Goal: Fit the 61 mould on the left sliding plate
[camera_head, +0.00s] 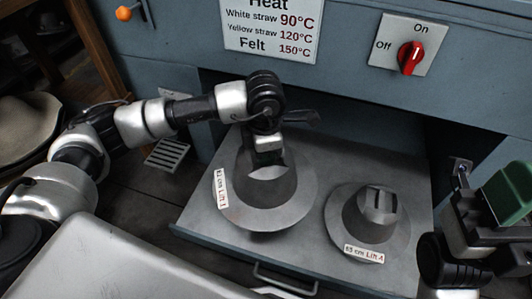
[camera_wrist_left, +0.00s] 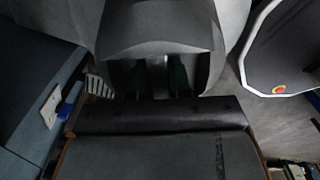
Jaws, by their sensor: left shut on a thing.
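A grey hat-shaped mould (camera_head: 285,207) with a wide brim is at the left of the grey sliding plate (camera_head: 330,166). Its white brim label is turned sideways, so its number is hard to read. My left gripper (camera_head: 267,160) is shut on the mould's top from above. The mould's crown (camera_wrist_left: 160,35) fills the upper wrist view, with the green-padded fingers in its recess. Whether its brim touches the plate or hangs just above it, I cannot tell. My right gripper (camera_head: 490,215) is at the right edge; its opening is unclear.
A second, smaller-looking grey mould (camera_head: 372,228) with a slotted crown and front label stands on the plate's right. The blue-grey press (camera_head: 345,70) rises behind, with a red Off/On knob (camera_head: 410,57) and a temperature sign (camera_head: 270,30). A straw-coloured hat (camera_head: 25,130) lies far left.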

